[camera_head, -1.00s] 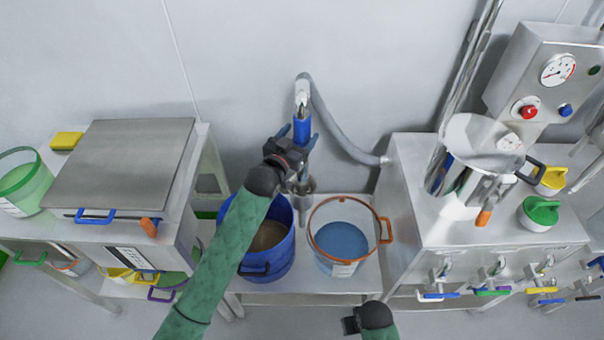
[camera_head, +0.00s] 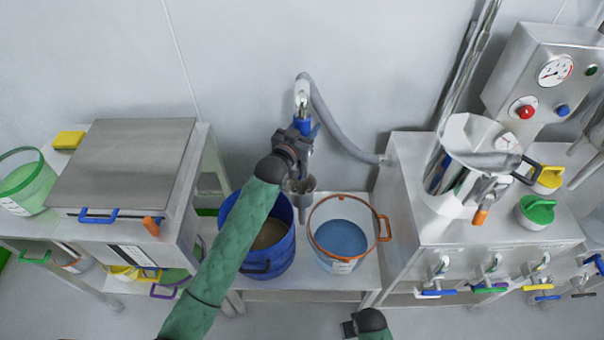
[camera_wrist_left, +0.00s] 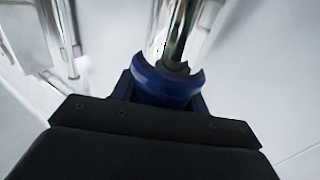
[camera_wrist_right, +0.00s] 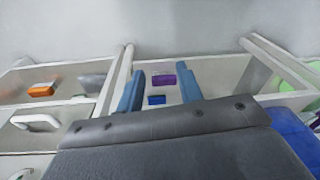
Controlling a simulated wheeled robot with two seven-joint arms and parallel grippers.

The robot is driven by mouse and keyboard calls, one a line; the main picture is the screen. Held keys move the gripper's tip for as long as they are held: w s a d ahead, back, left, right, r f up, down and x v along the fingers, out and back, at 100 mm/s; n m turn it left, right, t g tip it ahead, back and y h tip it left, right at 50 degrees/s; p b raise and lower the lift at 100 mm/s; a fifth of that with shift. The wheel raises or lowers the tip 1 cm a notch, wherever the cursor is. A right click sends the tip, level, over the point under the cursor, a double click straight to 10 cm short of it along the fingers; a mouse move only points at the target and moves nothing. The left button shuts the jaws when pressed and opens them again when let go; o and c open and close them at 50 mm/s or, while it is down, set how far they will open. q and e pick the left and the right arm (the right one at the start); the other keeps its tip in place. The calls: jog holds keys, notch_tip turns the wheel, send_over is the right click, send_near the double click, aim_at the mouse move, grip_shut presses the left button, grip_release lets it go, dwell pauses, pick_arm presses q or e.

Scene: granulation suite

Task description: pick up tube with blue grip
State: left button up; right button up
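The tube is a metal pipe with a blue grip (camera_head: 303,125), standing upright in front of the wall above the tubs. A grey hose joins its top. My left gripper (camera_head: 304,133) is at the grip, with its fingers spread on either side. In the left wrist view, the blue grip (camera_wrist_left: 167,87) fills the space between the dark fingers. Contact is not clear there. The lower grip is partly hidden by the gripper in the head view. My right gripper (camera_wrist_right: 160,85) is open and empty, low at the front; its fingers are out of the head view.
A blue tub (camera_head: 282,265) and a clear tub with an orange rim (camera_head: 340,268) stand below the tube on a low shelf. A metal-topped cabinet (camera_head: 125,165) is at left. A steel bench (camera_head: 425,215) with a metal jug (camera_head: 462,165) is at right. The grey hose (camera_head: 345,145) curves right.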

pick_arm(q)
grip_shut()
jog(key=shift+r, duration=0.1)
